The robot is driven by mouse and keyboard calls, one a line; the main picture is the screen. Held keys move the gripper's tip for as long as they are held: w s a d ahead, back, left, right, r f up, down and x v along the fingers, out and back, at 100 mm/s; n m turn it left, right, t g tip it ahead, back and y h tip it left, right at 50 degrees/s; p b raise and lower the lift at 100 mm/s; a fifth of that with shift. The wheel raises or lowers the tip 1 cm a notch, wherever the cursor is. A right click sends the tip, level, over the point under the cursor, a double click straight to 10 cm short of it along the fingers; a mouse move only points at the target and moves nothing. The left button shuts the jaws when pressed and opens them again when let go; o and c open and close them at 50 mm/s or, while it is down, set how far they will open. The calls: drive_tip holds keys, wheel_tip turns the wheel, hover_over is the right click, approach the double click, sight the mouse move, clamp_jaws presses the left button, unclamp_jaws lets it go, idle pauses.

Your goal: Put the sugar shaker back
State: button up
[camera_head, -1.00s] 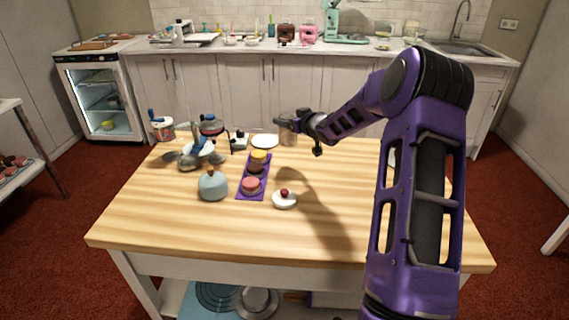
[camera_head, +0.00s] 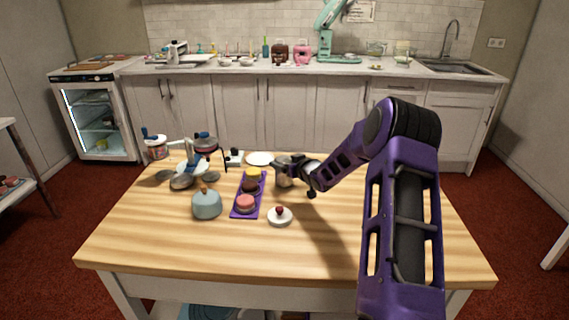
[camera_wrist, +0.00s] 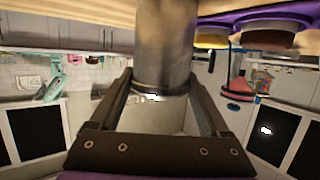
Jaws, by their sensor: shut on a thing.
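The sugar shaker (camera_head: 284,174) is a silvery metal cylinder over the back middle of the table. It fills the middle of the wrist view (camera_wrist: 164,50), where the picture is upside down. My gripper (camera_head: 289,163) is shut on it, with one finger on each side in the wrist view (camera_wrist: 166,92). The shaker looks about upright. I cannot tell whether its base touches the wood. A white round plate (camera_head: 259,158) lies behind it to the left.
A purple tray (camera_head: 238,212) with small cakes is left of the shaker. A white dish with a red ball (camera_head: 280,215) is in front. A blue-grey dome (camera_head: 206,205) and turntables (camera_head: 190,167) stand further left. The table's right half (camera_head: 400,240) looks clear beside my arm.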

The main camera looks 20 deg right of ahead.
drive_tip(key=shift+f, duration=0.1)
drive_tip(key=o, duration=1.5)
drive_tip(key=shift+r, duration=0.2)
drive_tip(key=v, duration=1.2)
drive_tip(key=shift+p, duration=0.45)
